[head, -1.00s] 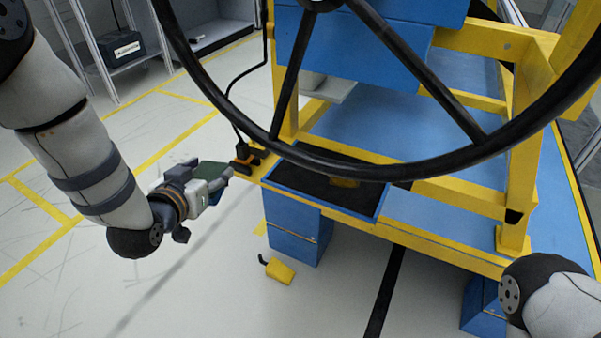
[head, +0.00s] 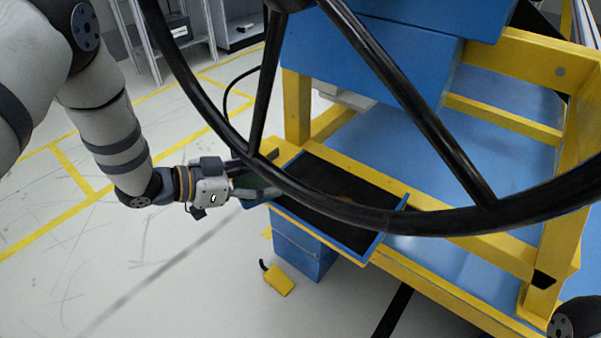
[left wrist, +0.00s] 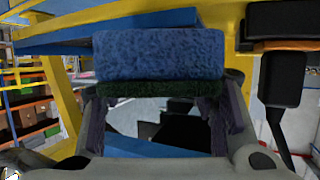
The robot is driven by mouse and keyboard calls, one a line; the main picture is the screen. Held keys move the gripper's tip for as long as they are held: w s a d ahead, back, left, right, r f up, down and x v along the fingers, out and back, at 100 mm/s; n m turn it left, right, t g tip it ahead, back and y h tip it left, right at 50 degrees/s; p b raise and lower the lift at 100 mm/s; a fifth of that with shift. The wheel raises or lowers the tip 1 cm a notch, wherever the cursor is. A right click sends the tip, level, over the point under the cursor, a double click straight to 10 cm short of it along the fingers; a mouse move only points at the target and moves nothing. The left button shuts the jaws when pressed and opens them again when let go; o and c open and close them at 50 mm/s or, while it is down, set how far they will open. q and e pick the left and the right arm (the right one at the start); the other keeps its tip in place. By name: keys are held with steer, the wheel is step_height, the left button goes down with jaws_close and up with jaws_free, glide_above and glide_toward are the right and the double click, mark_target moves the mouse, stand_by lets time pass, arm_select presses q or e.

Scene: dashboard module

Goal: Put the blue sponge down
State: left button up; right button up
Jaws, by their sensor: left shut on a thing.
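The blue sponge (left wrist: 160,52) fills the upper middle of the left wrist view, with a dark green layer along its lower side. My left gripper (head: 262,180) is shut on it; the fingers (left wrist: 160,112) show at both sides below the sponge. In the head view only a dark green part of the sponge (head: 250,182) shows between the fingers. The gripper is at the left end of a black-floored tray with a blue rim (head: 388,232). Whether the sponge touches the tray cannot be told. My right gripper is out of view.
A black steering wheel (head: 440,222) crosses in front of the tray and close to my left fingers. A yellow frame (head: 480,252) with blue panels stands to the right. A small yellow object (head: 279,281) lies on the floor below the tray. Open floor is at left.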

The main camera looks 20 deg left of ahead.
arm_select(q)
steer(key=w+d+b, duration=0.1)
steer(key=w+d, duration=0.4)
steer(key=w, duration=0.1)
steer(key=shift+d+f, duration=0.1)
steer(key=shift+d, duration=0.15)
steer(key=shift+w+d+f, duration=0.1)
steer(key=shift+f, duration=0.55)
steer(key=shift+f+b, duration=0.15)
steer(key=shift+b, duration=0.15)
steer(key=o, duration=0.8)
